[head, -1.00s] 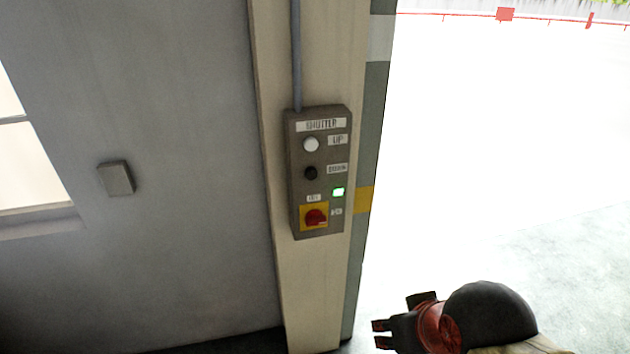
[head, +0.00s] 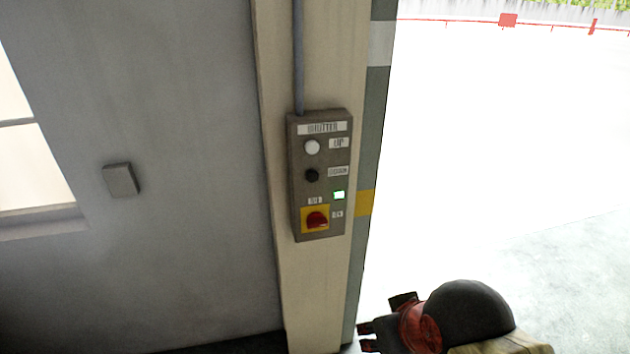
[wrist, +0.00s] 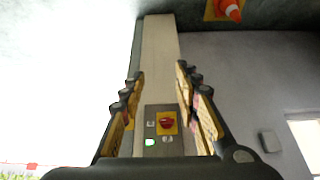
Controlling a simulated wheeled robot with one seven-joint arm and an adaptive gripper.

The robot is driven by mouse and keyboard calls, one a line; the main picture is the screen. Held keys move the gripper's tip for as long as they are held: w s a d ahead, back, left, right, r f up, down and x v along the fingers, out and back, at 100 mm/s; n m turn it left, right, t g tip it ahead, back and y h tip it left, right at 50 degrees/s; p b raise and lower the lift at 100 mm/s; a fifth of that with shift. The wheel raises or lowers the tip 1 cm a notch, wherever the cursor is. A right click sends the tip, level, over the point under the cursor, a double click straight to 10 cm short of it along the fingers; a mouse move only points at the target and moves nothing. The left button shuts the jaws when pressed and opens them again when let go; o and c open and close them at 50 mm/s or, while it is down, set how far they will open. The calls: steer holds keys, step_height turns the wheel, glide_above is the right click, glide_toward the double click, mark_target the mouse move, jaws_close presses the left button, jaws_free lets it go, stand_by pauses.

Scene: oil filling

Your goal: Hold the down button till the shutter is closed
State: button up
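The grey shutter control box (head: 297,170) is fixed to a cream post in the head view. It has a white up button (head: 312,147), a black down button (head: 312,175) below it, a lit green lamp (head: 339,195) and a red knob (head: 317,220) on a yellow plate. My gripper (head: 368,337) is low and to the right of the box, apart from it. In the wrist view the picture is upside down; my gripper (wrist: 160,72) is open and empty, and the red knob (wrist: 166,122) shows between its fingers. The down button is hidden there.
The doorway (head: 490,130) right of the post is open and bright; no shutter shows in it. A grey wall with a small box (head: 121,180) and a window (head: 30,170) lies left. An orange cone (wrist: 230,9) stands on the floor.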

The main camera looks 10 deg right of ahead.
steer(key=shift+c, duration=1.4)
jaws_close()
stand_by(0.4)
